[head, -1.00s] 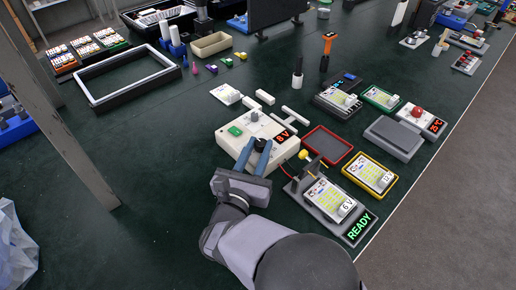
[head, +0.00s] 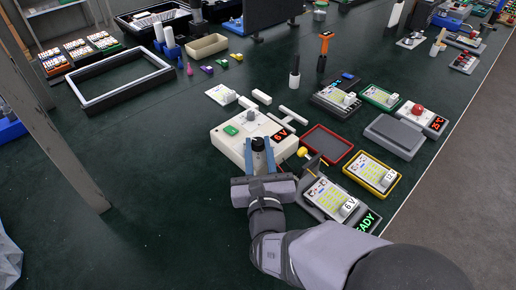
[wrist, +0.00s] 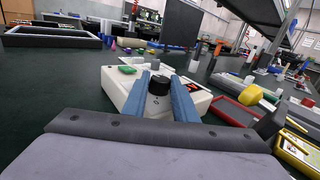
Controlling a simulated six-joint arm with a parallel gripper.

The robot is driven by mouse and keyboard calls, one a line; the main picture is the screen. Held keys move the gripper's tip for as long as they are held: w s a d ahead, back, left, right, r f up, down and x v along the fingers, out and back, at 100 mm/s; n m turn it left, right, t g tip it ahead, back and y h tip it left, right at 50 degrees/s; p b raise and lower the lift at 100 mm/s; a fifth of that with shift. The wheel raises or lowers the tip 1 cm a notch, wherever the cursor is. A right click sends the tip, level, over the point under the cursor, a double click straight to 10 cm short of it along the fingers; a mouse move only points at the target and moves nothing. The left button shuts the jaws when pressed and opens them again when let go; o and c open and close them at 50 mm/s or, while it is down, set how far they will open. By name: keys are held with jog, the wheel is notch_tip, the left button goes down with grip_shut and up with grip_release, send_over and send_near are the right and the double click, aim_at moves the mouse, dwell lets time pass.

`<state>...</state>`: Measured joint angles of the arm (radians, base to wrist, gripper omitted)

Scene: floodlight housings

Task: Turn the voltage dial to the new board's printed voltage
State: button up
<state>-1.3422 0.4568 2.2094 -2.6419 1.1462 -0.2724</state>
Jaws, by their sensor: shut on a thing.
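The cream power box (head: 228,146) stands mid-table, with a red display (head: 281,135) reading 6 V. Its black voltage dial (head: 258,144) is at the front of the top face; in the wrist view the dial (wrist: 158,83) sits between my blue fingers. My gripper (head: 260,156) is shut on the dial from the front. A board (head: 325,194) with a tag printed 6 V (head: 349,206) lies in the grey fixture to the right. A green READY sign (head: 367,222) there is partly hidden by my arm.
A yellow tray (head: 388,189) holds another board, its tag apparently 12. An empty red tray (head: 326,128) lies right of the power box. A grey knob (head: 250,115) and a green piece (head: 231,130) are on the box top.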

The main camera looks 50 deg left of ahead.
jog(key=o, duration=1)
jog(key=shift+r, duration=0.1)
jog(key=shift+o, duration=0.2)
jog(key=shift+d, duration=0.1)
jog(key=shift+v, duration=3.6)
